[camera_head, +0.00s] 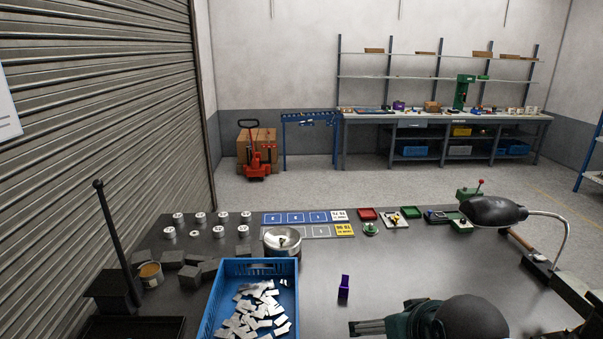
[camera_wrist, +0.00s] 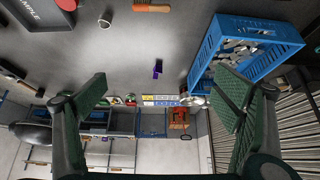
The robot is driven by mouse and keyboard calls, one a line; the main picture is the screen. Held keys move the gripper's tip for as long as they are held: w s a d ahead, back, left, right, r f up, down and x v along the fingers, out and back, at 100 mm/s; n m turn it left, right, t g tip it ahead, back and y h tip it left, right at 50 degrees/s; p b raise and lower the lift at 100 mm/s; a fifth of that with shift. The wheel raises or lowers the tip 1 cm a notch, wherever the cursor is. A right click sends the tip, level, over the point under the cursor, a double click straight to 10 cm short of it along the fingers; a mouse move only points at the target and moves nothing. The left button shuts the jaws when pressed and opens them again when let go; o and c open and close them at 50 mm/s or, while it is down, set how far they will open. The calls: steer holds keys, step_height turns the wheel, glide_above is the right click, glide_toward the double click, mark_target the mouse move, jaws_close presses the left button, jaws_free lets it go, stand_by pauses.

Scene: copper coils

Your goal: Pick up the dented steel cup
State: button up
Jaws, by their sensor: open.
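In the head view my gripper (camera_head: 370,326) shows at the bottom, partly cut off.
A blue crate (camera_head: 213,305) of metal pieces stands left of my gripper. A purple object (camera_head: 344,287) stands beyond my gripper. A round steel pot (camera_head: 283,243) sits behind the crate. A black lamp (camera_head: 494,211) hangs at right. An orange-handled brush (camera_wrist: 153,6) lies near the cup.

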steer(key=c, duration=1.4)
steer(key=w+d+f+m+g+b, duration=0.1)
steer(key=w+d+f+m+g, duration=0.1)
steer(key=w+d+f+m, duration=0.3)
steer(key=w+d+f+m+g+b, duration=0.1)
steer(key=w+d+f+m, duration=0.4)
steer(key=f, duration=0.6)
steer(key=w+d+f+m+g, duration=0.4)
steer(key=w+d+f+m, duration=0.1)
steer(key=d+f+m, duration=0.3)
steer(key=shift+w+d+m+b, duration=0.1)
steer(key=shift+d+m+b, duration=0.3)
steer(key=shift+d, duration=0.35)
steer(key=shift+d+f+m, duration=0.25)
steer(key=shift+f+m, duration=0.05)
steer(key=shift+f, duration=0.15)
steer(key=shift+f, duration=1.3)
